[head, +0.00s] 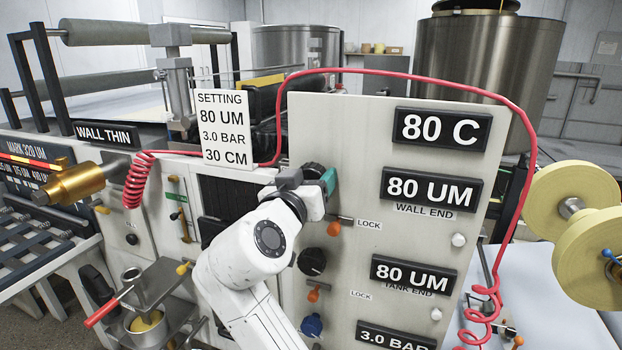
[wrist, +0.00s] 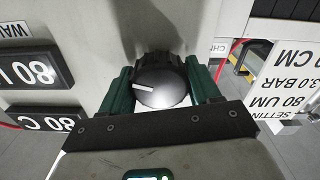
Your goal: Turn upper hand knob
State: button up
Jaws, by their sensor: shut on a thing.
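The upper hand knob (wrist: 160,82) is black, round and ribbed, with a white pointer line. In the wrist view it sits between the two green fingers of my gripper (wrist: 161,88), which is shut on it. The pointer line lies nearly level in that view. In the head view my gripper (head: 318,182) is at the upper part of the panel, and it hides most of the upper knob (head: 312,170). The panel's displays read 80 C (head: 441,129), 80 UM wall end (head: 430,189) and 80 UM tank end (head: 413,273).
A lower black knob (head: 311,262), orange lock levers (head: 334,228) and a blue knob (head: 312,325) are close below my gripper. A setting sign (head: 223,130) reads 80 UM, 3.0 BAR, 30 CM. A red hose (head: 400,74) arches over the panel.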

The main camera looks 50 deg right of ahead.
jog(key=n+p, duration=0.2)
jog(key=n, duration=0.1)
jog(key=shift+r+n, duration=0.1)
jog(key=shift+n, duration=0.3)
jog(key=shift+n+p, duration=1.1)
jog(key=shift+n, duration=0.5)
jog(key=o, duration=1)
jog(key=shift+o, duration=0.2)
jog(key=b+v, duration=0.2)
jog(key=v, duration=0.9)
jog(key=shift+b, duration=0.3)
jog(key=shift+w, duration=0.1)
